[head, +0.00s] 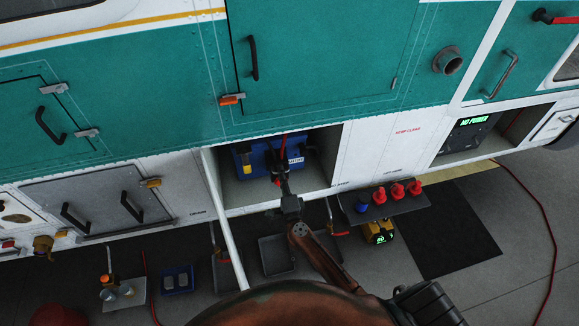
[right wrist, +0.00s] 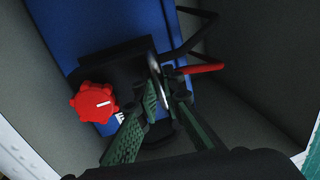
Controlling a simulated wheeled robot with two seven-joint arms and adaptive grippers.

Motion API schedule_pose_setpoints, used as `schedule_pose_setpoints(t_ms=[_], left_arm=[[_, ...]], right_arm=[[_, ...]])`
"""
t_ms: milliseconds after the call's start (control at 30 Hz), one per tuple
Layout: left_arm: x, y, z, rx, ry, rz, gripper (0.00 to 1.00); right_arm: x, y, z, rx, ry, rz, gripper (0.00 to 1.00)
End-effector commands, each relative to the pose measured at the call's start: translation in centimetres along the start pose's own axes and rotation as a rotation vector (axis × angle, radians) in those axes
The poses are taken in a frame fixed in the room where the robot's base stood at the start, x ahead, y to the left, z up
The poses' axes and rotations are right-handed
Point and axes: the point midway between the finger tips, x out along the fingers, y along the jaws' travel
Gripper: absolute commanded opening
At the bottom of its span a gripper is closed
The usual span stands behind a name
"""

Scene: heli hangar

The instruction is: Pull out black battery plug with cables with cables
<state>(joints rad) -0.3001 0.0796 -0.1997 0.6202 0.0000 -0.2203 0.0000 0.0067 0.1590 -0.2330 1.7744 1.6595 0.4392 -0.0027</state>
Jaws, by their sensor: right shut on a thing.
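A blue battery (head: 258,160) sits in an open white-walled compartment low in the helicopter's side. Its blue case (right wrist: 100,25) fills the upper left of the right wrist view. The black battery plug (right wrist: 160,128) is at the battery's face, with black and red cables (right wrist: 200,69) beside it. My right gripper (head: 281,178) reaches into the compartment; in the right wrist view its green-padded fingers (right wrist: 163,95) are shut on the black plug. The fingers hide part of the plug, and I cannot tell whether it is still seated. My left gripper is not in view.
A red knob (right wrist: 93,102) is close left of the fingers. The compartment walls (right wrist: 262,55) stand close around the hand. A dark shelf (head: 385,206) with several red caps and a blue one juts out at right. Grey trays (head: 276,256) lie on the floor below.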

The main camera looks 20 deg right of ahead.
Motion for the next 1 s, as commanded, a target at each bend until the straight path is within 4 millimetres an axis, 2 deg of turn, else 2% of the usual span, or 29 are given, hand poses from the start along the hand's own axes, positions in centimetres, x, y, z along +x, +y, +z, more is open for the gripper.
schedule_pose_setpoints(t_ms=[167, 300, 333, 433, 600, 733, 867, 1000], left_arm=[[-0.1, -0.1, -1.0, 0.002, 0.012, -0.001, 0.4], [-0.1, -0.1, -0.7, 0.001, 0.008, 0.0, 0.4], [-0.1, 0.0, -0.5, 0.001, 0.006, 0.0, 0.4], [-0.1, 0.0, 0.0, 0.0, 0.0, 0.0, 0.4], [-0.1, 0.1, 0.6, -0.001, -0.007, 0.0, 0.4], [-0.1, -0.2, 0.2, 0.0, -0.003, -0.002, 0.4], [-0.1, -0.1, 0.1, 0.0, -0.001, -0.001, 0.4], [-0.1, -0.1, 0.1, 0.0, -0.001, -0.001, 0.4]], right_arm=[[-0.3, 0.1, 0.7, 0.002, -0.008, 0.001, 0.0], [-0.4, 0.1, 0.7, 0.002, -0.008, 0.002, 0.0], [-0.4, 0.1, 0.7, 0.002, -0.008, 0.002, 0.08], [-0.4, 0.1, 0.7, 0.002, -0.008, 0.002, 0.15], [-0.3, 0.0, 0.7, 0.001, -0.008, 0.0, 0.15], [-0.4, 0.0, 0.7, 0.001, -0.008, 0.0, 0.15], [-1.7, 0.1, 0.7, 0.001, -0.008, 0.002, 0.15], [-4.3, 0.1, 0.6, 0.002, -0.007, 0.004, 0.15]])
